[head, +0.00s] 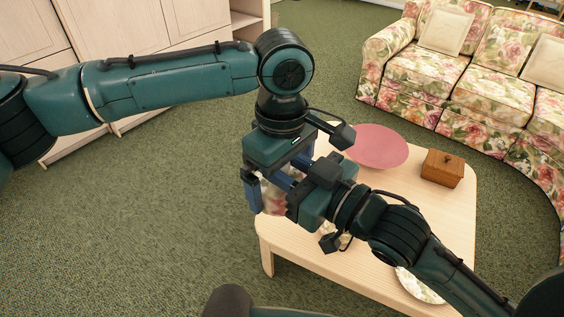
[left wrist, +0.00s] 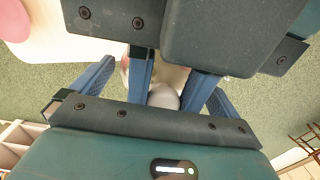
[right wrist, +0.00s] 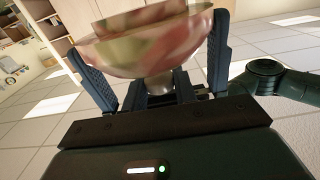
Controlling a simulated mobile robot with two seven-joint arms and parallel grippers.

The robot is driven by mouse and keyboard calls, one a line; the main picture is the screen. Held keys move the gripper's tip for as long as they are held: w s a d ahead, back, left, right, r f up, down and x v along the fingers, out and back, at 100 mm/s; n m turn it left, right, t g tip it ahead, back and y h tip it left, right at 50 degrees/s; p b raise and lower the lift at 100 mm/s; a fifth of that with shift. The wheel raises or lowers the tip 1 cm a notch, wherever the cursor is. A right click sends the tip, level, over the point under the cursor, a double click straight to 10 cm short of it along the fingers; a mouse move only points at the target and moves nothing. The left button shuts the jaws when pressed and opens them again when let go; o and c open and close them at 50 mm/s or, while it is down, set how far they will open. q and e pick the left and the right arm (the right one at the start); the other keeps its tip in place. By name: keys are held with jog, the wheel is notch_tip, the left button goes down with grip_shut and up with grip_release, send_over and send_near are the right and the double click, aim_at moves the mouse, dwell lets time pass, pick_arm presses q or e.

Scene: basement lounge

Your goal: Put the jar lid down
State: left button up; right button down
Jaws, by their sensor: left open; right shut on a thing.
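A floral, rounded piece that looks like the jar lid (head: 271,198) is partly hidden behind my grippers in the head view. In the right wrist view the floral lid (right wrist: 150,45) fills the space ahead of my right gripper (right wrist: 160,75), which is shut on it; a pale grey knob shows near the palm. My left gripper (head: 275,183) is open, pointing down, its fingers close around the same spot. In the left wrist view the pale rounded knob (left wrist: 163,95) lies between blue fingers. The two grippers are very close together; exact contact is hidden.
The pale wooden table (head: 450,215) lies under my right arm. It bears a pink round plate (head: 378,147), a brown wooden box (head: 442,168) and a floral dish (head: 420,286) near its front edge. A floral sofa (head: 470,75) stands behind. Open green carpet lies to the left.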

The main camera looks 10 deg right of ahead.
pick_arm(q)
jog(key=shift+c, duration=0.3)
jog(key=c, duration=0.7)
jog(key=shift+c, duration=0.2)
pick_arm(e)
jog(key=c, duration=1)
grip_release()
jog(key=shift+c, duration=0.2)
